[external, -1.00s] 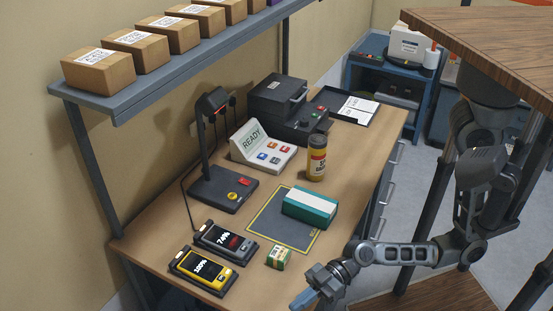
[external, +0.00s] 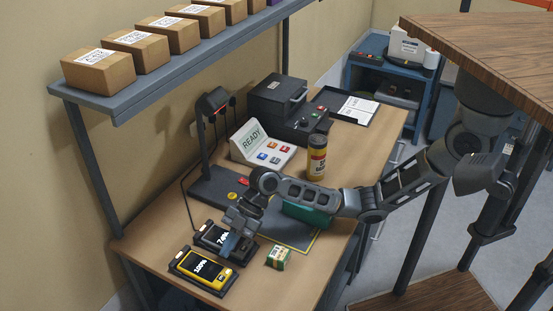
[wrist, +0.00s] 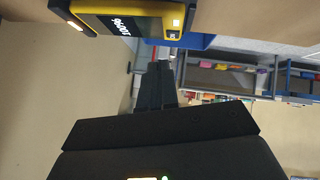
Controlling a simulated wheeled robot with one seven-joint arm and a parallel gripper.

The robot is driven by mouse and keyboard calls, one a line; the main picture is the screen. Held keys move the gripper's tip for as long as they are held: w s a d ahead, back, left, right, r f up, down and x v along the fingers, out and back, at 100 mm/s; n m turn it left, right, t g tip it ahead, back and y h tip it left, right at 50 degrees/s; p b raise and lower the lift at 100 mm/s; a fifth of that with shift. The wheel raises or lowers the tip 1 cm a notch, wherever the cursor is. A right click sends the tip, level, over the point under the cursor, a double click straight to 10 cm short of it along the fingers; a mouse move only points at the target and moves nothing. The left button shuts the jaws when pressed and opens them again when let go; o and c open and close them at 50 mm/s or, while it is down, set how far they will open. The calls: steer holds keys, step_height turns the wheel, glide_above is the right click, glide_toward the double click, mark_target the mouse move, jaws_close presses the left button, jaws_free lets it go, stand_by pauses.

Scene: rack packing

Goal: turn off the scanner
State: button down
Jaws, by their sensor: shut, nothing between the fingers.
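Two handheld units lie at the front left: a grey one reading 74% (external: 207,233) and a yellow one reading 100% (external: 201,270). The yellow one also shows, upside down, in the wrist view (wrist: 128,22). I cannot tell which device is the scanner. My gripper (external: 229,247) is shut and empty, pointing down over the right part of the grey unit; contact is unclear.
A small green-and-white box (external: 278,257) lies right of the gripper. My forearm passes over a teal box (external: 305,216) on a dark mat (external: 288,234). An orange-labelled bottle (external: 317,158) and a READY panel (external: 262,148) stand behind. A shelf (external: 190,57) with cartons runs above.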

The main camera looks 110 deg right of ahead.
steer(key=s+d+r+g+h+b, duration=0.1)
steer(key=s+d+r+g+h, duration=0.1)
steer(key=d, duration=0.8)
steer(key=s+d+r+g+h, duration=0.2)
steer(key=d, duration=0.7)
step_height(320, 180, up, 5)
steer(key=m+g+h, duration=0.2)
steer(key=g, duration=0.1)
glide_above(240, 181)
steer(key=s+a, duration=0.2)
steer(key=shift+w+d+r+b, duration=0.15)
steer(key=shift+d+r+b, duration=0.05)
steer(key=shift+b, duration=0.15)
steer(key=f, duration=0.4)
steer(key=w+f+p, duration=0.1)
steer(key=f, duration=0.4)
steer(key=d+f+p, duration=0.1)
steer(key=f, duration=0.4)
steer(key=shift+w+d, duration=0.1)
steer(key=shift+w, duration=0.05)
